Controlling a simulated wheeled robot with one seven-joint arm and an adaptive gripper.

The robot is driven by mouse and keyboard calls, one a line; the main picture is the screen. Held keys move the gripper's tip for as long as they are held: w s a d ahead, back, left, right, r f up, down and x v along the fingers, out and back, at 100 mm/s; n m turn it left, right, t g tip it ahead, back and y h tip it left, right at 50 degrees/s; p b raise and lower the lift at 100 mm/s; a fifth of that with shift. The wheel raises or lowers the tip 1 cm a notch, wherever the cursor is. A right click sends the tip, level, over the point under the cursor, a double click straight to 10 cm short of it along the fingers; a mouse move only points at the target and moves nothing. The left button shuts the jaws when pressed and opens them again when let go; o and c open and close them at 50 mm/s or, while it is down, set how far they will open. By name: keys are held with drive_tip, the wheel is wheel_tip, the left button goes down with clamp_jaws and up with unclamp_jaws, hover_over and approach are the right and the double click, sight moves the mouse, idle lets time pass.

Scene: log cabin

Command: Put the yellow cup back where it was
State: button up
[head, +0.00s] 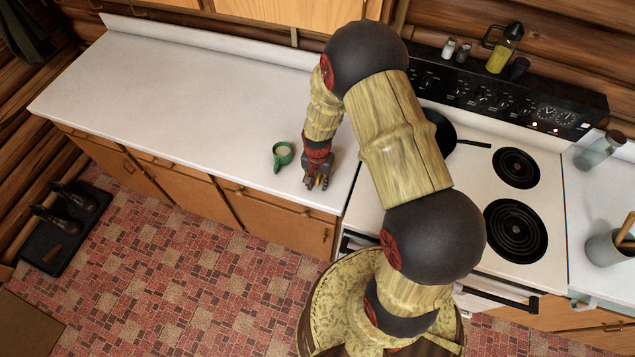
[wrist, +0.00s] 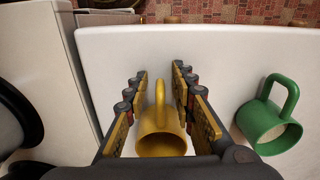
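The yellow cup (wrist: 160,143) stands on the white counter between the two fingers of my gripper (wrist: 162,95) in the wrist view. Its handle points away from the palm, toward the counter's front edge. The fingers are spread, and gaps show between the cup and both pads, so the gripper looks open around it. In the head view my gripper (head: 317,184) is low over the counter near its front right corner. The cup is mostly hidden there by the gripper; a small yellow patch shows at the fingertips, and I cannot tell whether it is cup or pad.
A green cup (head: 282,158) stands on the counter just left of my gripper; in the wrist view it (wrist: 268,128) is at the right. The white counter (head: 170,90) is clear farther left. The stove (head: 480,180) with a black pan (head: 440,130) adjoins on the right.

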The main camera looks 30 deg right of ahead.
wheel_tip(320, 180, up, 12)
drive_tip(key=shift+r, duration=0.15)
drive_tip(key=s+a+r+n+t, duration=0.1)
drive_tip(key=s+r+n, duration=0.1)
drive_tip(key=r, duration=0.8)
drive_tip(key=s+a+r+n+t, duration=0.2)
drive_tip(key=r, duration=0.8)
drive_tip(key=s+a+r+n+t, duration=0.2)
drive_tip(key=s+r+n, duration=0.2)
drive_tip(key=s+r, duration=0.8)
drive_tip(key=shift+s+a+n+t, duration=0.2)
drive_tip(key=shift+s+n+t, duration=0.15)
drive_tip(key=shift+s, duration=0.7)
drive_tip(key=shift+f, duration=0.15)
